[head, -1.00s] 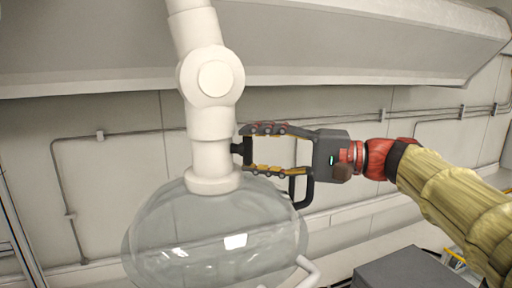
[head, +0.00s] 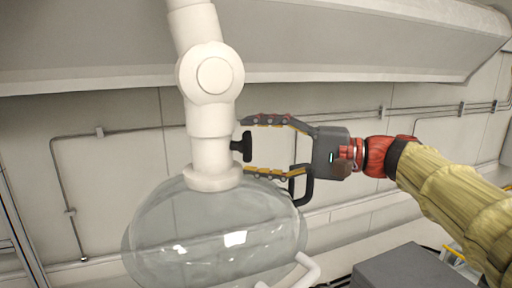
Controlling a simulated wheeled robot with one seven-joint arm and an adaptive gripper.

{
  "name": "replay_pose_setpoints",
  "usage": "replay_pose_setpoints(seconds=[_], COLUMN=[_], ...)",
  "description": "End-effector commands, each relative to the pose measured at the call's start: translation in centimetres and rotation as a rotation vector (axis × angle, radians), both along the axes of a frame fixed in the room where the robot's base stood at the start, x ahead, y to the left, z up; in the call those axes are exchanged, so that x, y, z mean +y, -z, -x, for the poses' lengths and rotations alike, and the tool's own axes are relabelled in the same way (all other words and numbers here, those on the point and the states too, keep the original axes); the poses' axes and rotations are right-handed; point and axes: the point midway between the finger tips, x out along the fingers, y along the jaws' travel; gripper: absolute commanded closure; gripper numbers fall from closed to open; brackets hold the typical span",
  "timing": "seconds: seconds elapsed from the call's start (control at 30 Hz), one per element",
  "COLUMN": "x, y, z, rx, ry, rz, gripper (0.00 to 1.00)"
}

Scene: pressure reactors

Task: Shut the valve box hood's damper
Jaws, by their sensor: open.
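The valve box hood is a clear dome (head: 210,225) hanging under a white jointed duct (head: 211,120). The damper's black T-shaped handle (head: 246,147) sticks out from the right side of the duct, just above the dome's collar (head: 212,178). My gripper (head: 243,146) comes in from the right and is open. One finger is above the handle and one below, with a visible gap on both sides. The handle's crossbar looks close to upright, slightly tilted. The inside of the duct is hidden.
A white bent tube handle (head: 300,272) sits at the dome's lower right. A black loop (head: 303,188) shows just below my gripper; I cannot tell what it belongs to. A grey box (head: 405,270) stands at the lower right. Thin pipes run along the wall behind.

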Motion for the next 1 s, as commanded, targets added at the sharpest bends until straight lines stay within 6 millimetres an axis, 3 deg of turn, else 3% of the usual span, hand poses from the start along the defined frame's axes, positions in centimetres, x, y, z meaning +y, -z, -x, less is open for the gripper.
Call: replay_pose_setpoints(seconds=[0.27,0.8,1.0], x=[-0.6,-10.0,-11.7], y=[0.0,0.0,0.0], z=[0.1,1.5,1.8], rx=[-0.001,0.0,0.0], ry=[0.001,0.004,0.001], rz=[0.0,0.0,0.0], gripper=[0.33,0.33,0.33])
